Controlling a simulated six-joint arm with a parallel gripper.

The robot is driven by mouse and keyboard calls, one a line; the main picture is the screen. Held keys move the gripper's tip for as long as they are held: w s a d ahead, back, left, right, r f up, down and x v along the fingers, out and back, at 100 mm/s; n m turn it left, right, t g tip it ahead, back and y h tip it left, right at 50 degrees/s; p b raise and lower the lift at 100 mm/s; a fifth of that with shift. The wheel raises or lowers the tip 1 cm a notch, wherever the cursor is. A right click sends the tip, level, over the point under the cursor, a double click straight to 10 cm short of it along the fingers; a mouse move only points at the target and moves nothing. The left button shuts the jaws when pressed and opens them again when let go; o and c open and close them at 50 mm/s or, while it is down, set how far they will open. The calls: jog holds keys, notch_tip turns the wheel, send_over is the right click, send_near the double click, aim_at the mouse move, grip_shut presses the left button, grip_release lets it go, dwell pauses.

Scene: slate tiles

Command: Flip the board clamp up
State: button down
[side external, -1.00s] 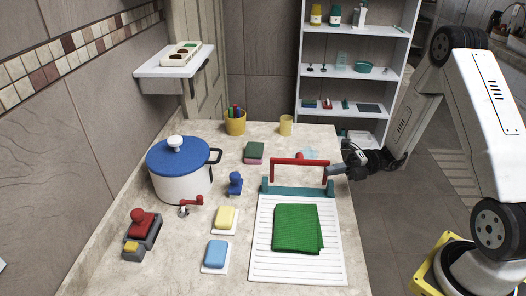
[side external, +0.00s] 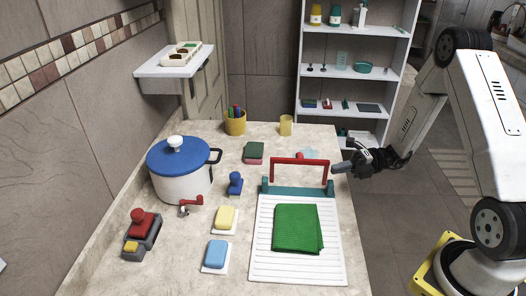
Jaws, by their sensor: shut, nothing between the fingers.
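The board (side external: 262,262) is a white ribbed panel lying on the counter, with a folded green cloth (side external: 297,228) on it. The teal clamp base (side external: 290,191) runs across the board's far end. The red clamp bar (side external: 299,161) stands raised above that base, with a red knob at its top middle. My gripper (side external: 336,168) is shut and empty, just right of the clamp bar's right arm. A narrow gap seems to show between them.
A white pot with a blue lid (side external: 180,155), a blue stamp-like object (side external: 235,184) and yellow (side external: 224,217) and blue (side external: 216,253) blocks stand left of the board. A green-and-pink sponge (side external: 254,152) lies behind. The counter's right edge is close to the board.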

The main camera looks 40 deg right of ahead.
jog(key=v, duration=0.8)
jog(key=shift+d+f, duration=0.15)
jog(key=shift+f, duration=0.15)
jog(key=shift+s, duration=0.1)
